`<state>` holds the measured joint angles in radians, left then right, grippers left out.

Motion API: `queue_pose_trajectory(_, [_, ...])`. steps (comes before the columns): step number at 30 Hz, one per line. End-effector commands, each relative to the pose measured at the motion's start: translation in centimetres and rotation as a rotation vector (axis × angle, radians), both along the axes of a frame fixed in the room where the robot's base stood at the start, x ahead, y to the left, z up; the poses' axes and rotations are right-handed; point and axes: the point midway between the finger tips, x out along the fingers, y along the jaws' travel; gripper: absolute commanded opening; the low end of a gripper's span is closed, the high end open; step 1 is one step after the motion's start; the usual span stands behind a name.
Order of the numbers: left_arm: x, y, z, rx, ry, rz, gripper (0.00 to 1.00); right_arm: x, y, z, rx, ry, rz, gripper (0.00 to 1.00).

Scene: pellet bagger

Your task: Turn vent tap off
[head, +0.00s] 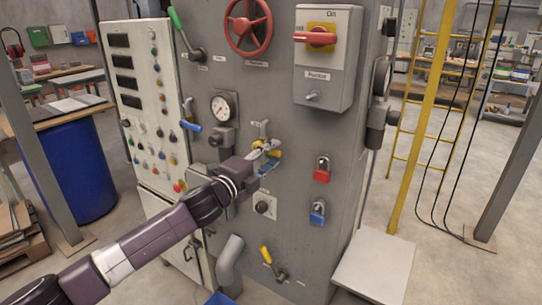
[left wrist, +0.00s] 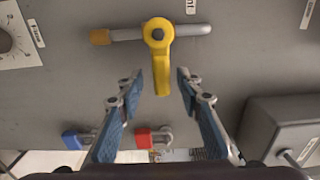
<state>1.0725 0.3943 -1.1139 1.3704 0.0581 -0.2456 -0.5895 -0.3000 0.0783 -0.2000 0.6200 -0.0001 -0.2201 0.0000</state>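In the left wrist view the lever points down, crosswise to the pipe. In the head view the tap (head: 271,154) is partly hidden by my gripper at the front of the grey panel. My left gripper (left wrist: 159,74) is open, one blue-padded finger on each side of the lever, with a gap to both. It also shows in the head view (head: 264,150). My right gripper is not in view.
A red padlock (head: 322,169) and a blue padlock (head: 317,212) hang right of the tap. A switch box (head: 325,60) with a red handle juts out above. A pressure gauge (head: 222,107) is at left, and a yellow-handled lever (head: 267,256) is below.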

Motion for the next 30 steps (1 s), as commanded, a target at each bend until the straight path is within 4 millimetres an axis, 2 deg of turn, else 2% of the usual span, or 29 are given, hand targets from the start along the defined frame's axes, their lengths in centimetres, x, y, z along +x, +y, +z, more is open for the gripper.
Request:
queue_pose_trajectory(8, [-0.8,0.7,0.0,-0.002,0.001,0.001,0.33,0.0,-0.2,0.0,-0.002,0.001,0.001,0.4])
queue_pose_trajectory(21, [-6.9,5.1,-0.1,0.001,0.001,0.001,0.33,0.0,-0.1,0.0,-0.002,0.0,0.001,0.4])
queue_pose_trajectory(30, [-9.5,6.9,0.0,0.001,0.001,0.0,0.33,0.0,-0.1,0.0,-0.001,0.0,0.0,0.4])
